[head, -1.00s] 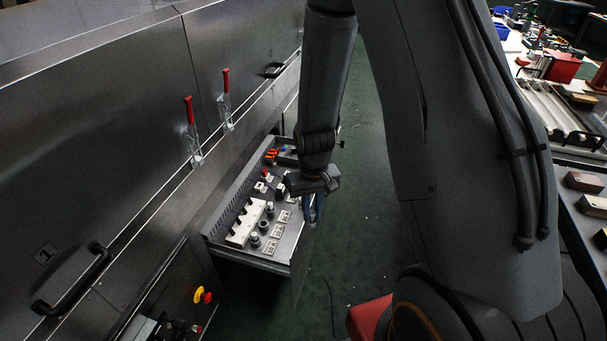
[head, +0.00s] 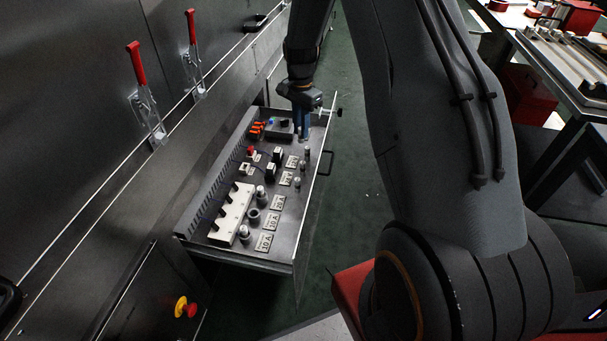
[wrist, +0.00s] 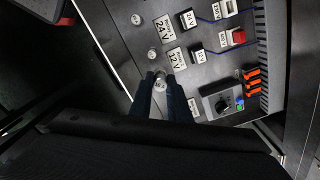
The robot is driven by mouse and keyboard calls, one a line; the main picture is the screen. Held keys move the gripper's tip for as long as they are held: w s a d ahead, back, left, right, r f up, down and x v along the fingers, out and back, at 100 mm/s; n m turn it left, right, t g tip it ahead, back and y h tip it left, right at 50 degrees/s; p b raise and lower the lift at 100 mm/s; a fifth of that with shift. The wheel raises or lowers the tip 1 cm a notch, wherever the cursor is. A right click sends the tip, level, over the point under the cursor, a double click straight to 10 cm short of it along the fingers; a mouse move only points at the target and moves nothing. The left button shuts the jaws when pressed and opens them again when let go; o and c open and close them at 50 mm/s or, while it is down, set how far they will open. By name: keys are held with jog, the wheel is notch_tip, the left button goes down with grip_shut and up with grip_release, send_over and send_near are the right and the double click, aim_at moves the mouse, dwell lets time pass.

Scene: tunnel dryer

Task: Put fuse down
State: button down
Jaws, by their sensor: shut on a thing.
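My gripper (head: 303,136) is over the far right part of an open drawer (head: 284,252) with a dark panel inside. In the wrist view, my gripper (wrist: 166,92) is shut on a small silver fuse (wrist: 160,85), whose end shows between the blue fingertips. Two similar small metal cylinders stand beside it on the panel, one near (wrist: 152,53) and one further off (wrist: 136,19). The plates marked 24 V and 12 V (wrist: 176,59) lie close to the fingertips. I cannot tell whether the held fuse touches the panel.
The drawer also holds a white block with dark notches (head: 232,212), larger cylinders (head: 246,233), labelled plates (head: 265,242), orange connectors (head: 257,129) and a dark box with a knob (wrist: 221,103). Red-handled clamps (head: 137,65) stand on the dryer at left. Green floor lies right of the drawer.

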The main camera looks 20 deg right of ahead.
jog(key=w+d+f+m+b, duration=0.3)
jog(key=w+d+m+b, duration=0.55)
jog(key=w, duration=0.25)
jog(key=shift+m, duration=0.25)
jog(key=f, duration=0.9)
jog(key=shift+s+f+b, duration=0.2)
jog(key=shift+b, duration=0.2)
jog(key=shift+f, duration=0.2)
jog(key=c, duration=1.7)
grip_release()
jog(key=shift+o, duration=0.2)
jog(key=shift+r, duration=0.1)
